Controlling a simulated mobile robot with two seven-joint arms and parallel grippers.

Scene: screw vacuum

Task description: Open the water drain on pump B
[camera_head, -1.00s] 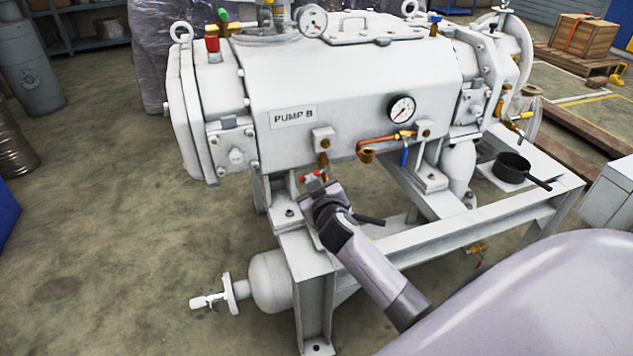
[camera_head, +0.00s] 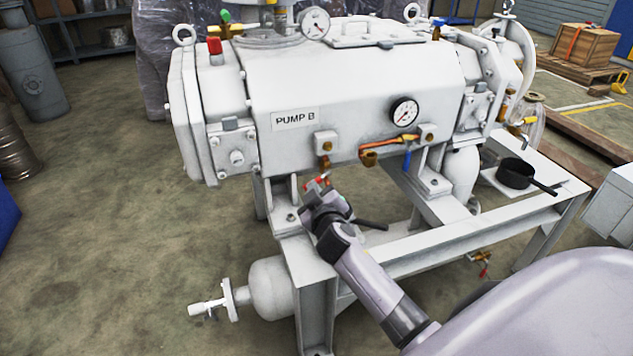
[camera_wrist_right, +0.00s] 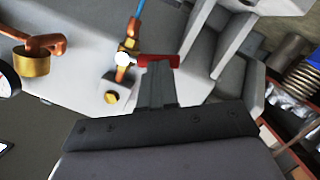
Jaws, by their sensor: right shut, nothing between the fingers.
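Pump B (camera_head: 350,95) is a large white machine with a "PUMP B" label (camera_head: 296,119) on its front. Below the label, under a brass fitting (camera_head: 326,146), is a small valve with a red handle (camera_head: 316,183). The red handle also shows in the right wrist view (camera_wrist_right: 160,61), on a brass valve body (camera_wrist_right: 127,45). My right gripper (camera_head: 322,192) is at this handle. Its closed fingers (camera_wrist_right: 158,72) are shut with nothing between them, and the tips are at or against the handle; exact contact is unclear. My left gripper is not in view.
The white frame rail (camera_head: 460,235) runs below. A black pan (camera_head: 516,174) stands on the frame at right.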

